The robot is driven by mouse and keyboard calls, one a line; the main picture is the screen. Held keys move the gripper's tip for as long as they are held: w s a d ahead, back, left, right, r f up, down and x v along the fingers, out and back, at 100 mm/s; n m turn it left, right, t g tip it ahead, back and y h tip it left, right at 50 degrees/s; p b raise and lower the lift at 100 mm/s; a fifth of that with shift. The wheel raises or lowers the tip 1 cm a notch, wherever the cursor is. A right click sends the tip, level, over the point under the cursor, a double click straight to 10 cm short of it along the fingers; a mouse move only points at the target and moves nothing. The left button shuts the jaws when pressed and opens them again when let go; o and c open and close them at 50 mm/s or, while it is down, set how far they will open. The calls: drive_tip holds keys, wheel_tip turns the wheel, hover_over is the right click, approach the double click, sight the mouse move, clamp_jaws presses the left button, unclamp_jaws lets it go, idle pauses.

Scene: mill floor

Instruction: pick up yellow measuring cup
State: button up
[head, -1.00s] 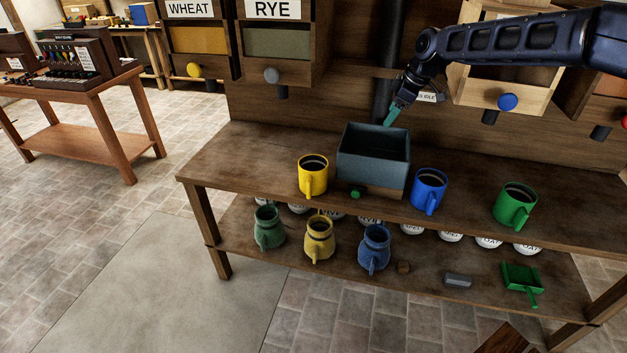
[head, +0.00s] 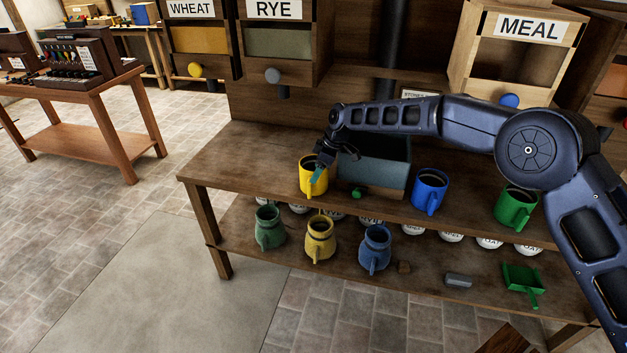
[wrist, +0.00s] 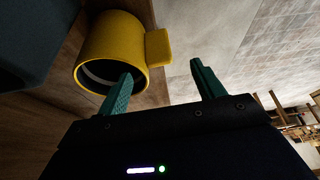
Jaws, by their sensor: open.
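The yellow measuring cup (head: 309,181) stands upright on the top shelf of the bench (head: 222,158), left of a dark grey bin (head: 375,174). My gripper (head: 318,174) is at the cup's right front side in the head view, partly covering it. In the wrist view the cup (wrist: 112,45) is close ahead at upper left, with its handle on the right. My gripper's teal fingers (wrist: 162,85) are apart with nothing between them. The left finger overlaps the cup's opening in the picture; I cannot tell whether it touches.
A blue cup (head: 429,191) and a green cup (head: 515,207) stand to the right on the same shelf. Green (head: 268,228), yellow (head: 320,240) and blue (head: 375,248) jugs stand on the lower shelf. A green scoop (head: 523,279) lies there too.

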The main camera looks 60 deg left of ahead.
drive_tip(key=x, duration=0.7)
drive_tip(key=shift+w+a+f, duration=0.1)
drive_tip(key=shift+a, duration=0.05)
drive_tip(key=c, duration=1.5)
